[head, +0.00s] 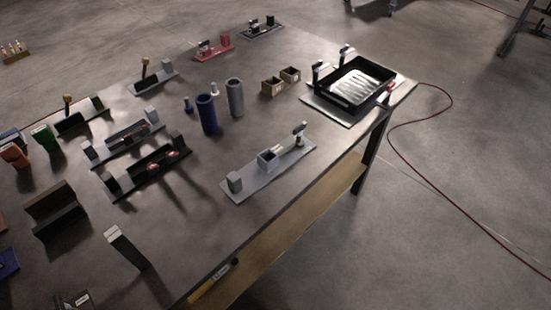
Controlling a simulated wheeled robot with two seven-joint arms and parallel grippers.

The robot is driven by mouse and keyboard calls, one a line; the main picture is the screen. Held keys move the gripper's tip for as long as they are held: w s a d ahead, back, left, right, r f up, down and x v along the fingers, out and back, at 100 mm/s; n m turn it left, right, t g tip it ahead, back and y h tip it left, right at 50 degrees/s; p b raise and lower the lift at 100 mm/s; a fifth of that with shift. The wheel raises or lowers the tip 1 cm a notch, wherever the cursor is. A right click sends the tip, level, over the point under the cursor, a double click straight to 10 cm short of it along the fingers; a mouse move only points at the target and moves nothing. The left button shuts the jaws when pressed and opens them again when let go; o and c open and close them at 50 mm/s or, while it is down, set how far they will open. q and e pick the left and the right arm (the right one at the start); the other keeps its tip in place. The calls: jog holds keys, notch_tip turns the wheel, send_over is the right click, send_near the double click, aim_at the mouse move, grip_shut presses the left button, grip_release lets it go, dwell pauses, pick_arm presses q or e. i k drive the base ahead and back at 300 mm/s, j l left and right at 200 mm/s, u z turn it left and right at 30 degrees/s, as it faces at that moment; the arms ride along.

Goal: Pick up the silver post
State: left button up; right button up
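Several pieces could be the silver post, and I cannot tell which one is meant. A small pale metal post (214,89) stands upright between the blue cylinder (207,114) and the grey cylinder (235,97). A small dark-bodied post (187,104) stands just left of the blue cylinder. A short silver post with a light head (299,133) stands at the right end of a grey rail plate (248,182). Neither of my grippers shows in the head view.
The dark table (190,240) holds several rail assemblies at left and back. A black tray fixture (345,101) sits at the right corner, near two small brown boxes (272,86). An upright block (127,246) stands near the front. Bare tabletop lies between them.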

aim_at(115, 236)
jog(key=u, duration=1.4)
jog(key=k+l+z, duration=0.1)
jog(key=k+l, duration=0.15)
jog(key=k+l+z, duration=0.15)
jog(key=l, duration=0.25)
jog(key=k+l+z, duration=0.1)
jog(key=k+l, duration=0.15)
jog(key=l, duration=0.15)
